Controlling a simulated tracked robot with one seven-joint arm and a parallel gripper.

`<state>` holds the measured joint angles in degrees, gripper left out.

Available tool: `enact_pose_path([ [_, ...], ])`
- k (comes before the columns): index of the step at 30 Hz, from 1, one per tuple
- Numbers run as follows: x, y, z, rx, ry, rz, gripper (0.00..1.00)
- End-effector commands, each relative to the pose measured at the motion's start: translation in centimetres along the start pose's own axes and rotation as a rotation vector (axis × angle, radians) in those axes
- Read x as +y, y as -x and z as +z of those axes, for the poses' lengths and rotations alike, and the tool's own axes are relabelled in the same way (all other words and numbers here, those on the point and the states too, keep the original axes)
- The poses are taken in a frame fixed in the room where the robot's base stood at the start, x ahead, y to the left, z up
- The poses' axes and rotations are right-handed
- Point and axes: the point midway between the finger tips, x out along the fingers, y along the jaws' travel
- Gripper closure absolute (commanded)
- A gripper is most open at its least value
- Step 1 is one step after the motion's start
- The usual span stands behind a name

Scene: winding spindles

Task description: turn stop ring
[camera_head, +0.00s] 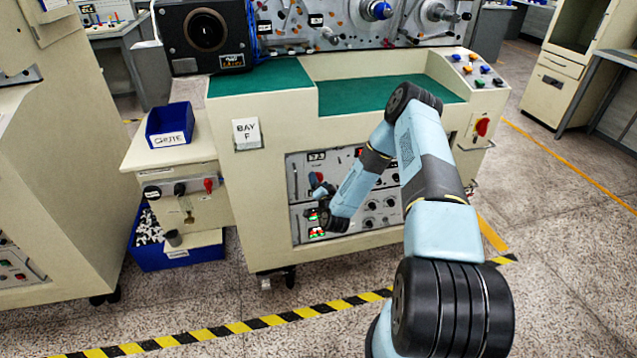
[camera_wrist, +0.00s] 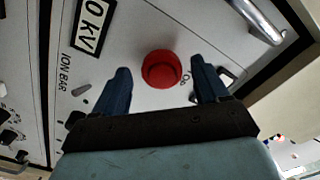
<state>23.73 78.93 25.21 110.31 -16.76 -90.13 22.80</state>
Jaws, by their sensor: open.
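A round red stop knob (camera_wrist: 161,69) with a darker raised centre stands on a pale panel in the wrist view. My gripper (camera_wrist: 162,70) is open, with one dark blue finger on each side of the knob. Gaps show between both fingers and the knob, and I see no contact. How deep the fingertips reach beside it I cannot tell. In the head view my arm bends down to the lower front panel (camera_head: 296,205) of the machine, and my gripper (camera_head: 322,188) is small and partly hidden there.
A black-framed display (camera_wrist: 93,25), an ION BAR label (camera_wrist: 67,70) and a small toggle (camera_wrist: 81,90) sit left of the knob. A metal handle (camera_wrist: 258,20) is at upper right. A blue chute bin (camera_head: 169,124) stands left of the machine. Striped tape (camera_head: 225,330) crosses the floor.

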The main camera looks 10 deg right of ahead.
Motion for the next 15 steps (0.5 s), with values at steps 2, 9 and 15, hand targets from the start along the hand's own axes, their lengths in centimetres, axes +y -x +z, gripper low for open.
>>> enact_pose_path([
  [2, 0.0, 1.2, 0.1, -0.003, -0.001, 0.002, 0.26],
  [9, 0.1, 6.0, 0.1, -0.004, -0.001, 0.002, 0.26],
  [15, 0.1, 9.6, 0.1, -0.003, 0.000, 0.003, 0.26],
])
